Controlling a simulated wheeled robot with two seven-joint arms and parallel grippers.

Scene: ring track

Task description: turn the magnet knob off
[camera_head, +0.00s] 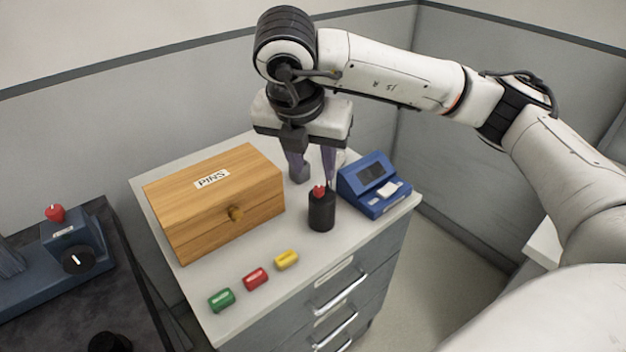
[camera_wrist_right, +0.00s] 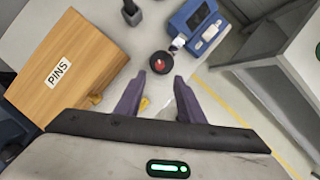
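A black round knob (camera_head: 78,260) with a white pointer line sits on the front of a blue-grey device (camera_head: 88,238) at the far left; the knob carries no label I can read. A red knob (camera_head: 55,213) stands on top of that device. My right gripper (camera_head: 314,174) is open and empty, pointing down above the cabinet top, well to the right of the device. Its spread fingers (camera_wrist_right: 156,92) also show in the right wrist view, just short of a black cylinder with a red top (camera_wrist_right: 160,63). My left gripper is not in view.
A gap separates the cabinet from the dark bench (camera_head: 120,245).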

